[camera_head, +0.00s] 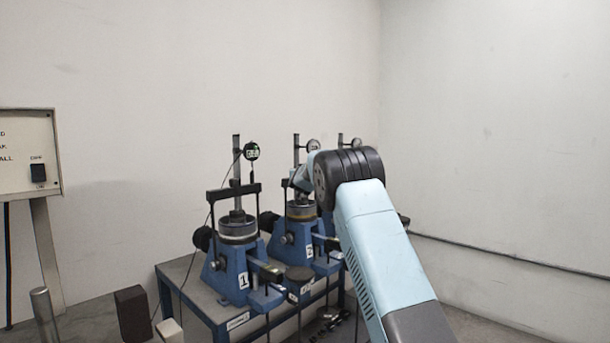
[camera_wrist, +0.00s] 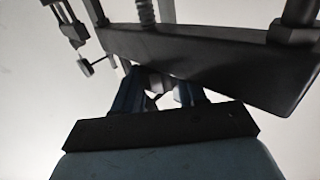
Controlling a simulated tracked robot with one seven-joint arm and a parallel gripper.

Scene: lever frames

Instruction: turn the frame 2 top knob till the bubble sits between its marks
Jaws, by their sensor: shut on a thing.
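Frame 2 (camera_head: 308,251) is a blue lever frame with a white number label, in the middle of the row in the head view. My gripper (camera_wrist: 160,88) reaches its upper part from the right; my wrist hides much of that part in the head view. In the wrist view the two blue fingers are closed in at the edge of a dark crossbar (camera_wrist: 220,62). They are shut on a small part, which looks like the top knob but is mostly hidden between the fingers. I cannot make out the bubble or its marks.
Frame 1 (camera_head: 229,268) stands to the left on the blue table (camera_head: 196,290), and another frame is partly hidden behind my arm. Posts with dial gauges (camera_head: 251,151) rise above. A switch panel (camera_head: 25,150) is at far left. In the wrist view a threaded rod (camera_wrist: 146,12) stands by the crossbar.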

